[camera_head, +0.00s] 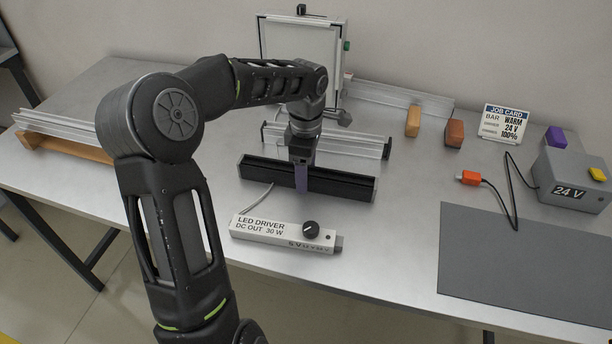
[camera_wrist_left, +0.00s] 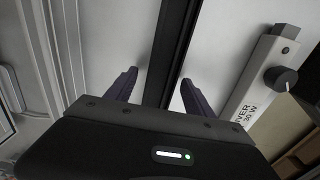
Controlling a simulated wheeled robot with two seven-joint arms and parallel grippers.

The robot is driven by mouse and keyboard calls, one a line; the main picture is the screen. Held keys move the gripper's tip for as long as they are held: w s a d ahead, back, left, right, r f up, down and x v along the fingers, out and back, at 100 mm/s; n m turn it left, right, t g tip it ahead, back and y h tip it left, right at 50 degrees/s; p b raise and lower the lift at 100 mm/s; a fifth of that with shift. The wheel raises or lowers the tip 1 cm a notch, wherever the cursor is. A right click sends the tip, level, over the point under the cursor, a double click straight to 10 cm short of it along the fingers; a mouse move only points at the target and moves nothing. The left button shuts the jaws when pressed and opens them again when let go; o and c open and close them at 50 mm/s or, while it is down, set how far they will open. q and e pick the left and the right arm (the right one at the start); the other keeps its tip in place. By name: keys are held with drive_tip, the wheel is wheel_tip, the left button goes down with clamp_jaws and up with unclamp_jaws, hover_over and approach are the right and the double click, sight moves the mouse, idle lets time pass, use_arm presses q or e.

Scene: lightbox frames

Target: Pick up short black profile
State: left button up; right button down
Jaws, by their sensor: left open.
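The short black profile (camera_head: 343,185) lies on the grey table near its middle, running left to right. In the left wrist view the black profile (camera_wrist_left: 178,40) runs between my two fingers. My left gripper (camera_head: 301,180) is above the middle of the profile, pointing down. Its fingers are open, one on each side of the bar, with light gaps showing between fingers and bar in the wrist view (camera_wrist_left: 159,85). The exact height of the fingertips over the table is hard to tell. My right gripper is not in view.
An LED driver (camera_head: 283,234) lies just in front of the profile. A silver profile (camera_head: 350,143) lies just behind it, and a framed panel (camera_head: 300,42) stands further back. A grey mat (camera_head: 530,262) and 24 V box (camera_head: 570,180) are on the right.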

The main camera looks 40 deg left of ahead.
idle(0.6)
use_arm(q)
clamp_jaws()
idle(0.5)
